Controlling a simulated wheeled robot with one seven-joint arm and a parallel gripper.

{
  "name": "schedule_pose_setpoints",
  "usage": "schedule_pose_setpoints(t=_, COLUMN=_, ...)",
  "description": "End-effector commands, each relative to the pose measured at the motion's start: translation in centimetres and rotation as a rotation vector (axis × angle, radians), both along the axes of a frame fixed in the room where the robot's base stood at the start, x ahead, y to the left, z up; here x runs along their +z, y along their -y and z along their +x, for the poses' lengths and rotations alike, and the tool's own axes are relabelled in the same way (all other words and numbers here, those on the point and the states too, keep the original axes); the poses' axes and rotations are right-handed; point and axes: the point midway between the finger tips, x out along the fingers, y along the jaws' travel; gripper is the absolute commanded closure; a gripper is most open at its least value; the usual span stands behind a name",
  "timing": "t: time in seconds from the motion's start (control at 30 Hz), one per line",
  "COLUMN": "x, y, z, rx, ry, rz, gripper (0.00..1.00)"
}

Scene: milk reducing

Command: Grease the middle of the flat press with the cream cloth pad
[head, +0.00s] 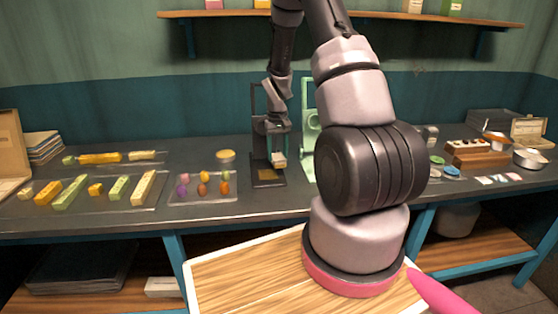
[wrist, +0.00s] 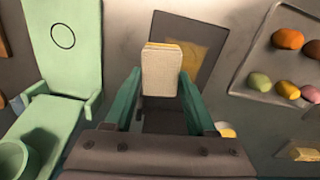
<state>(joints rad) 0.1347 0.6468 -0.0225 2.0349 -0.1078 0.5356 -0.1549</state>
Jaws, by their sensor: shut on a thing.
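My gripper (head: 278,140) is shut on the cream cloth pad (head: 279,162). In the wrist view my gripper (wrist: 161,80) has a green finger on each side of the pad (wrist: 161,72), which has a yellow-orange edge at its far end. The flat press (head: 268,178) is a dark base with an upright frame behind it, and the pad hangs over the base. In the wrist view the dark press plate (wrist: 163,28) lies beyond the pad and bears a yellowish-brown square (wrist: 204,54), partly hidden by the pad. Contact between pad and press cannot be told.
A green press (head: 309,125) stands close on the right. A round yellow-topped tin (head: 225,156) and a tray of coloured ovals (head: 202,199) are on the left. Trays of coloured bars (head: 85,205) lie further left. A shelf (head: 230,14) runs above.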

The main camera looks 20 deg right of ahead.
Motion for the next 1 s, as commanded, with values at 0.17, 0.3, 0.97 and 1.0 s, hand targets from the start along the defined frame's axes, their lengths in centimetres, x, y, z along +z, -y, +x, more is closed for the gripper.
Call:
schedule_pose_setpoints(t=0.17, x=1.7, y=-0.3, z=0.1, rx=0.000, ry=0.002, rz=0.000, gripper=0.96)
schedule_pose_setpoints(t=0.3, x=3.0, y=-0.5, z=0.2, rx=0.001, ry=0.002, rz=0.000, gripper=0.96)
schedule_pose_setpoints(t=0.97, x=4.0, y=-0.7, z=0.2, rx=-0.001, ry=0.000, rz=0.000, gripper=0.96)
schedule_pose_setpoints(t=1.0, x=4.0, y=-0.7, z=0.2, rx=-0.001, ry=0.000, rz=0.000, gripper=0.96)
